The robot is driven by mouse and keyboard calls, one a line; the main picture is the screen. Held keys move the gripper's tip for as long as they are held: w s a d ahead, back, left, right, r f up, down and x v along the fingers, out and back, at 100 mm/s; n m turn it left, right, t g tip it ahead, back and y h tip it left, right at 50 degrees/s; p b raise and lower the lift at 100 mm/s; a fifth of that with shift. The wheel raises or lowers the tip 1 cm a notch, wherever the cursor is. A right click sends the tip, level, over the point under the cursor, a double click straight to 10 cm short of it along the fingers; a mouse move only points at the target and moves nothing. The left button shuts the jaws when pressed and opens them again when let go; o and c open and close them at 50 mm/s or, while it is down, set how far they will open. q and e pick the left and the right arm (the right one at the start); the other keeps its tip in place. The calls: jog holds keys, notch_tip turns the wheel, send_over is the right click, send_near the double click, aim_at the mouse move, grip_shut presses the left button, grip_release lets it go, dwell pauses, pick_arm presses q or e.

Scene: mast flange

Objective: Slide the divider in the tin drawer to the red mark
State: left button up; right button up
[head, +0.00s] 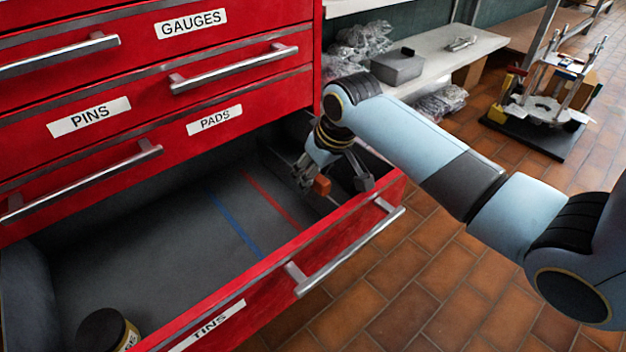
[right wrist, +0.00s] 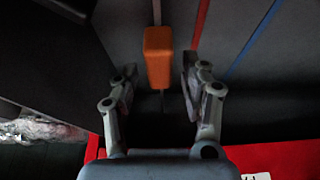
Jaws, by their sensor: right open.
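The open tin drawer (head: 345,232) has a red mark (head: 268,195) and a blue line (head: 235,222) across its grey floor. The divider (head: 290,165) is a dark upright panel to the right of the red mark, apart from it, partly hidden by my right gripper. An orange tab (head: 322,186) stands on it. My right gripper (head: 332,184) is inside the drawer's right end. In the right wrist view its open fingers (right wrist: 157,75) lie either side of the orange tab (right wrist: 158,57), with gaps on both sides. The red mark (right wrist: 201,22) is right of the tab there. My left gripper is out of view.
A dark round tin (head: 103,330) stands at the drawer's near left. The floor between is clear. Closed red drawers with bar handles (head: 235,70) rise above. A bench (head: 455,50) with a grey box (head: 397,66) stands behind, and a black-based stand (head: 540,130) is at right.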

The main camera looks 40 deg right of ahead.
jog(key=shift+w+f, duration=0.1)
jog(key=shift+f, duration=0.05)
grip_shut()
dwell(0.4)
